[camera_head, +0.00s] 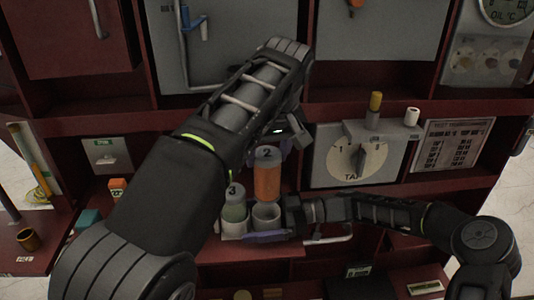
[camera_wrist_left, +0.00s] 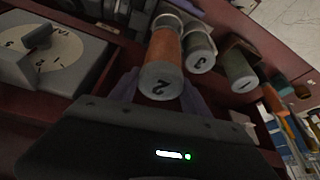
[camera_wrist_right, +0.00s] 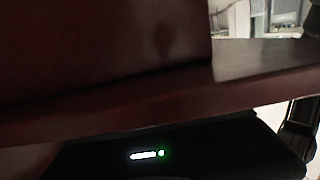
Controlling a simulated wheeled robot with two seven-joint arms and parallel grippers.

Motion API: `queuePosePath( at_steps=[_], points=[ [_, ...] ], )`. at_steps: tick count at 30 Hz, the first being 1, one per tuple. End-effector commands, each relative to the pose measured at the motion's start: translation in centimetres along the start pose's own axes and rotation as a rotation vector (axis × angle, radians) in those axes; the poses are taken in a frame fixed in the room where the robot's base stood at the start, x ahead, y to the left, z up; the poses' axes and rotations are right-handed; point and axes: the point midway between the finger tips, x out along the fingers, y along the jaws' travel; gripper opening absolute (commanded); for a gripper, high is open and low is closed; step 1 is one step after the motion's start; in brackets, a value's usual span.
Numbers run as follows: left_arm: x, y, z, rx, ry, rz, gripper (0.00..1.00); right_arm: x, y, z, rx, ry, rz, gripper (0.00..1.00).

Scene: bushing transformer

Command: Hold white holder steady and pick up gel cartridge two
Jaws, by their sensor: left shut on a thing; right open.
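Gel cartridge two (camera_head: 267,181) is orange with a grey cap marked 2. It is upright over a cup of the white holder (camera_head: 266,217), its lower end near the rim; I cannot tell if any of it is inside. My left gripper (camera_head: 267,148) is shut on its cap from above; the left wrist view shows the cap (camera_wrist_left: 160,82) between purple fingers. My right gripper (camera_head: 266,232) is open at the holder's right side, with a purple finger along the front. Its other finger is hidden, and the right wrist view shows no fingers or holder.
Green cartridge three (camera_head: 235,205) stands in the holder's left cup. Cartridge one (camera_wrist_left: 240,76) shows in the left wrist view. A tap-changer dial (camera_head: 358,160) is to the right. Red cabinet shelves surround the arms, and a dark red panel (camera_wrist_right: 100,60) fills much of the right wrist view.

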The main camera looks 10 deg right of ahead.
Motion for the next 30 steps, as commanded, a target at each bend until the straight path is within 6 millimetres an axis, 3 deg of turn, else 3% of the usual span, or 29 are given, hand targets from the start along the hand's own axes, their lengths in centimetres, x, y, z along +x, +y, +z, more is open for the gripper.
queuePosePath(
  at_steps=[8,21,30],
  points=[
    [-0.1,0.0,0.0,0.000,0.001,0.001,0.00,-1.1,0.0,-0.1,0.000,0.001,0.001,0.95],
    [-0.1,0.0,0.0,0.000,0.001,0.001,0.00,-9.5,0.1,0.1,0.000,-0.001,0.004,0.95],
    [-0.1,0.0,0.0,0.000,0.001,0.001,0.00,-12.1,0.0,0.0,0.001,0.000,0.000,0.95]
  ],
)
